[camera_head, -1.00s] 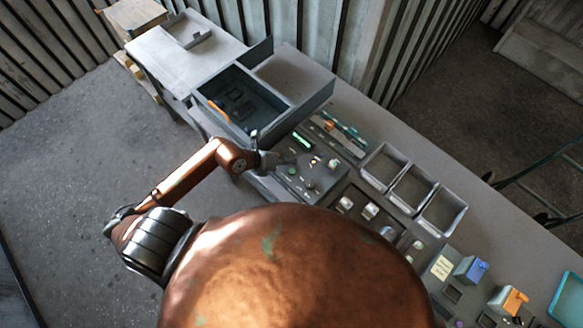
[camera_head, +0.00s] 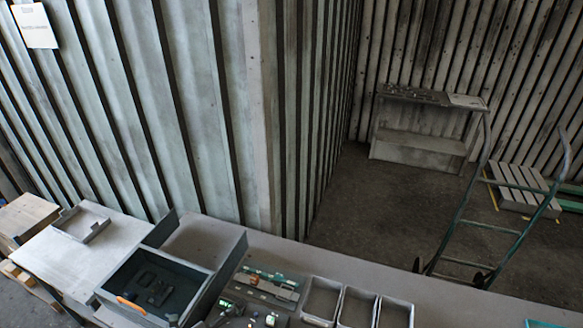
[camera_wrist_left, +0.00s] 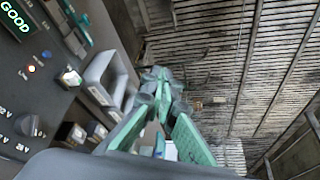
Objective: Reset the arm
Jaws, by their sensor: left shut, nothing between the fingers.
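My left gripper (camera_wrist_left: 160,90) shows in the left wrist view, with green pads on its grey fingers. Its fingertips come together and hold nothing. It points past a control panel (camera_wrist_left: 45,90) and grey bins towards the slatted wall or roof. In the head view the left arm is out of the picture, apart from perhaps a small tip at the bottom edge that I cannot make out. My right gripper is in neither view.
The workbench (camera_head: 455,300) runs along the bottom of the head view. A green hand truck (camera_head: 490,215) stands behind on open floor. A grey side table (camera_head: 425,125) is at the back.

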